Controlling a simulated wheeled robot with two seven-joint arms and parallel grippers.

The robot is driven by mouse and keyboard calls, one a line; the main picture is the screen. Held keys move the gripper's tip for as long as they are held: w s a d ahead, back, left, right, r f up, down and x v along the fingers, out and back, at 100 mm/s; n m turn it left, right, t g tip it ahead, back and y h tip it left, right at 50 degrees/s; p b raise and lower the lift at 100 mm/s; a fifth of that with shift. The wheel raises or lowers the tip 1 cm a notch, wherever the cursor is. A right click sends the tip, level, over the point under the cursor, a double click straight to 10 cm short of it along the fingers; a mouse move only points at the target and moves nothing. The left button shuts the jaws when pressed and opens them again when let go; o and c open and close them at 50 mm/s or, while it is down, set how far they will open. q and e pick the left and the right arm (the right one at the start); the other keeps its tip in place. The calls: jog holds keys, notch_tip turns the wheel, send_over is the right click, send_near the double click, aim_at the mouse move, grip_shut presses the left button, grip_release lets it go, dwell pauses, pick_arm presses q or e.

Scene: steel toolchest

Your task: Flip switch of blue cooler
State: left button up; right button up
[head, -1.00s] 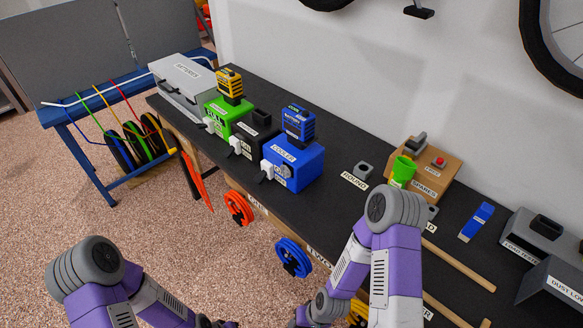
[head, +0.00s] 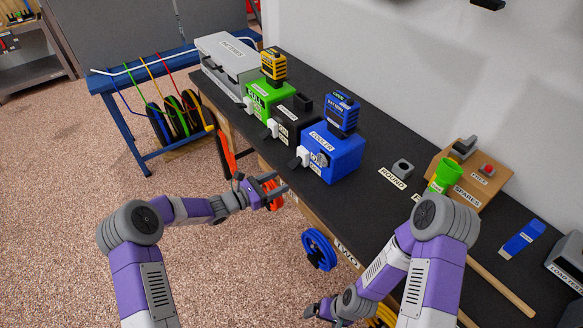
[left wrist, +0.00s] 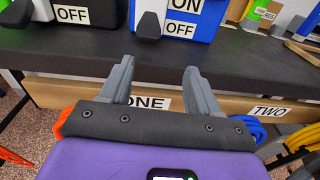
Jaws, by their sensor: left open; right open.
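The blue cooler (head: 338,152) stands on the black bench top with a blue battery on top. A white switch plate with a dark lever (head: 301,157) is on its front left, beside a grey round part. In the left wrist view the cooler (left wrist: 210,18) shows ON and OFF labels, and its dark-tipped lever (left wrist: 149,25) hangs down beside OFF. My left gripper (head: 280,185) is open and empty in front of the bench edge, below and left of the cooler; its fingers (left wrist: 158,85) point toward the bench. My right gripper (head: 318,308) is low at the bottom, partly hidden.
A black box (head: 289,122) and a green box (head: 265,97) with similar switches stand left of the cooler. A blue cable coil (head: 319,250) hangs under the bench edge. A wooden spares box (head: 474,175) with a green cup stands to the right.

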aim_at(292, 165)
pick_arm(q)
jog(key=shift+n+t, duration=0.4)
jog(key=shift+t, duration=0.1)
jog(key=w+d, duration=0.1)
jog(key=w, duration=0.1)
jog(key=w+d+r+b, duration=0.1)
jog(key=w+d, duration=0.3)
jog(key=shift+d+r+b, duration=0.15)
jog(key=shift+r+b, duration=0.2)
jog(key=shift+b, duration=0.05)
jog(key=shift+c, duration=0.2)
jog(key=shift+s, duration=0.1)
jog(key=c, duration=0.9)
jog(key=shift+r+p, duration=0.25)
jog(key=shift+p, duration=0.35)
jog(key=shift+c, duration=0.6)
notch_tip(292, 165, up, 4)
jog(key=g+y+p, duration=0.4)
jog(key=y+p, duration=0.2)
jog(key=p, duration=1.3)
jog(key=shift+f+g, duration=0.15)
jog(key=shift+g, duration=0.25)
jog(key=shift+w+d+g+y+p, duration=0.15)
jog(key=shift+g+y+p, duration=0.4)
jog(key=shift+p, duration=0.85)
